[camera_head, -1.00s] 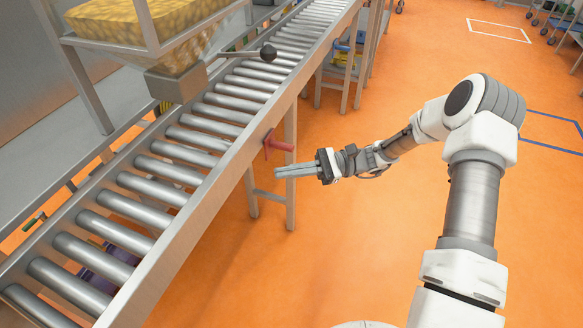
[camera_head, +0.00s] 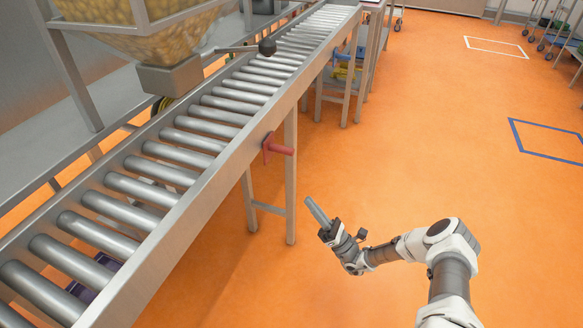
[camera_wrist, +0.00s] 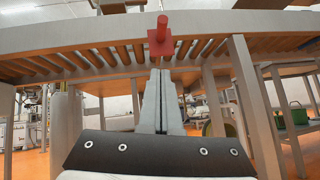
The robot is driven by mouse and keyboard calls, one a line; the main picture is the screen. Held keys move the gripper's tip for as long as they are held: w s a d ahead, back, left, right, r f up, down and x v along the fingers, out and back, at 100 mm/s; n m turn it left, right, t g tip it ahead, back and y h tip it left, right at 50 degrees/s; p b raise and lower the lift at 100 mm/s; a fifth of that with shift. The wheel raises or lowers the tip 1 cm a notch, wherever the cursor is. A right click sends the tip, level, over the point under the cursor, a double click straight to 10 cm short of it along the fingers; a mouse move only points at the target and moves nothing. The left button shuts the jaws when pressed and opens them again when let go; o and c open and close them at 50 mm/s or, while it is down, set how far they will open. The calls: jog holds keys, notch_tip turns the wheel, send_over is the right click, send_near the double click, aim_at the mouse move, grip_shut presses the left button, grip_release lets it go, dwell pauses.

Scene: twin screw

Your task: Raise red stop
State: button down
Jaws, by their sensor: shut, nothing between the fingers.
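The red stop (camera_head: 277,148) is a red plate with a round handle on the near side rail of the roller conveyor (camera_head: 215,165). Its handle sticks out to the right in the head view. In the wrist view the red stop (camera_wrist: 160,38) shows above my fingertips, with the handle pointing up from its plate. My gripper (camera_head: 309,200) is shut and empty, apart from the stop, lower and nearer to the camera. In the wrist view my gripper (camera_wrist: 160,73) has its two fingers together, below the stop.
A hopper (camera_head: 160,30) of yellow pieces hangs over the conveyor, with a black-knobbed lever (camera_head: 266,47) reaching across the rollers. A conveyor leg (camera_head: 291,185) stands below the stop.

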aim_at(294, 155)
jog(key=d+r+b+x, duration=0.1)
jog(key=d+r+x, duration=0.1)
jog(key=x, duration=1.1)
jog(key=shift+s, duration=0.2)
jog(key=shift+r+p, duration=1.45)
jog(key=shift+r, duration=0.85)
